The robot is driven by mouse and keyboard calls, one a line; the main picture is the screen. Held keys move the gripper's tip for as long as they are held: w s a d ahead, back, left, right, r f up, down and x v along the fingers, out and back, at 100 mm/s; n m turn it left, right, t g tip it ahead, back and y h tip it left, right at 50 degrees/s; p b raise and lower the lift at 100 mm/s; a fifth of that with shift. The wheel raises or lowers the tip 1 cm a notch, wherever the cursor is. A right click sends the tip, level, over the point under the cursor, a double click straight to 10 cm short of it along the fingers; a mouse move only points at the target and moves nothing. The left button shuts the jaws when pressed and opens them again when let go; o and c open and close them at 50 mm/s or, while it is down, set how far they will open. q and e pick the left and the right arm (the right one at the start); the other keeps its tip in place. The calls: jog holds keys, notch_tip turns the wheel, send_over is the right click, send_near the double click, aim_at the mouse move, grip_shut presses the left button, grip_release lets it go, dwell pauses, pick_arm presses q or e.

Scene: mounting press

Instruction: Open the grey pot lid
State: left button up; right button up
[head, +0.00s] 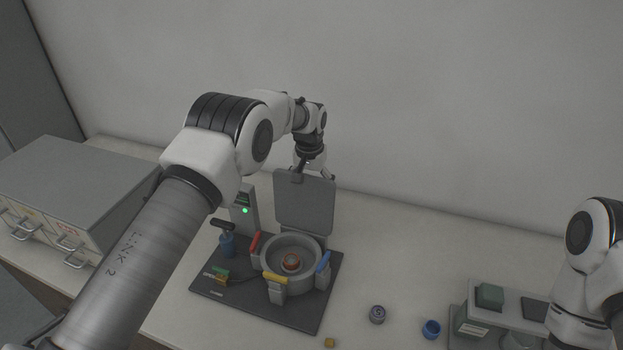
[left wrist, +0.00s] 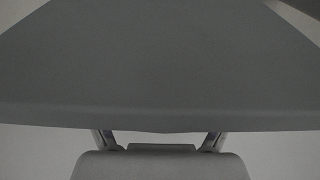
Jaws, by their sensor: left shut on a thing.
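The grey pot lid (head: 305,206) is a flat square plate standing raised, nearly upright, at the back of the round grey pot (head: 270,250). The pot's mouth is uncovered and a small red-topped round piece shows inside. My left gripper (head: 313,174) is at the lid's upper edge, shut on the lid; the exact grip is partly hidden behind the plate. In the left wrist view the lid (left wrist: 150,70) fills the upper part, with the finger parts just below its edge. My right arm shows at the right edge, but its gripper is out of view.
Red, yellow and blue clamps surround the pot on a dark base plate (head: 322,312). A control box with a green light (head: 246,211) stands left of the lid. Small jars (head: 377,314) and a green-block stand (head: 490,296) are at right. A drawer cabinet (head: 80,190) is at left.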

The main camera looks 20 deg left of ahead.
dwell(0.4)
pick_arm(q)
jog(key=o, duration=1.5)
jog(key=shift+c, duration=0.2)
notch_tip(320, 180, up, 12)
jog(key=s, duration=0.1)
